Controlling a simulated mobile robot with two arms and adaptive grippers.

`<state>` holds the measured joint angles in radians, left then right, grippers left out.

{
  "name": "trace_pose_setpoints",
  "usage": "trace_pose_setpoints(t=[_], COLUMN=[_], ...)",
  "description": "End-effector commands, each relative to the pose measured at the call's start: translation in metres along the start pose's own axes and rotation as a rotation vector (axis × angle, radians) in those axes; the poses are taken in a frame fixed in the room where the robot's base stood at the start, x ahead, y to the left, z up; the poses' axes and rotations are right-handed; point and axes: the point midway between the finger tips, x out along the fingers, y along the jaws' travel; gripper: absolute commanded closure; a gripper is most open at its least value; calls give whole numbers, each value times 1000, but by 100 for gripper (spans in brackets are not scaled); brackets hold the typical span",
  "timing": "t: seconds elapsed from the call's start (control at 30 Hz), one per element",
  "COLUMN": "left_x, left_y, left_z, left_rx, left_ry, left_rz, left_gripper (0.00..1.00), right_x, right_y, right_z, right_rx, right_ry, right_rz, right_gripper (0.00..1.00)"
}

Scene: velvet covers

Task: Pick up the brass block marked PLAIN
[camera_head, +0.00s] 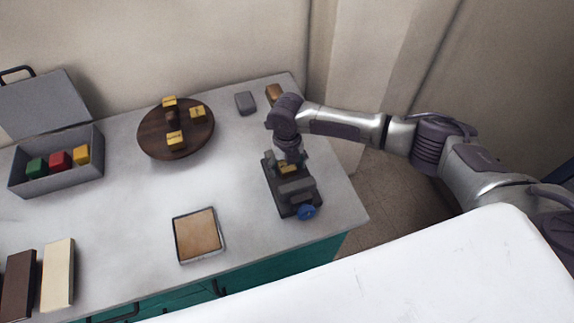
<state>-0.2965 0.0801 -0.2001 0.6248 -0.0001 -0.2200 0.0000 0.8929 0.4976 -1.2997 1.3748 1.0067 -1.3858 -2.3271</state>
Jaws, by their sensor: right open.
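Several small brass-coloured blocks show. Three sit on the round dark wooden board (152,137): a back block (169,102), a right block (198,112) and a front block (175,139). They carry dark marks too small to read, so I cannot tell which says PLAIN. Another brass-coloured piece (288,169) shows partly in a dark vise-like fixture (296,188) with a blue knob (306,212). My right gripper (289,158) is open, pointing down just above this piece. Its fingers hide part of it, and I cannot tell whether they touch it. My left gripper is not in view.
An open grey box (60,179) at left holds green, red and yellow blocks. A square tan-topped tray (199,236) lies at the front. A grey block (245,103) and a brown block (273,93) stand at the back right. The table's middle (130,205) is clear.

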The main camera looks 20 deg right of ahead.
Motion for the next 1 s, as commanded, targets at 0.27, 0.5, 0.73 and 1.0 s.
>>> trace_pose_setpoints(t=[0.27, 0.5, 0.73, 1.0], left_x=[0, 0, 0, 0], left_y=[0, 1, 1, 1], left_z=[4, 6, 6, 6], left_rx=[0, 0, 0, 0], left_ry=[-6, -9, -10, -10], left_rz=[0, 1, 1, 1], left_gripper=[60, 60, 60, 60], right_x=[1, 1, 0, -1], right_y=[0, 0, 0, 0], right_z=[0, 0, 0, 1], right_rx=[-1, 0, 0, 0], right_ry=[-1, -1, -1, -4], right_rz=[1, 1, 1, 2], right_gripper=[33, 73, 100, 100])
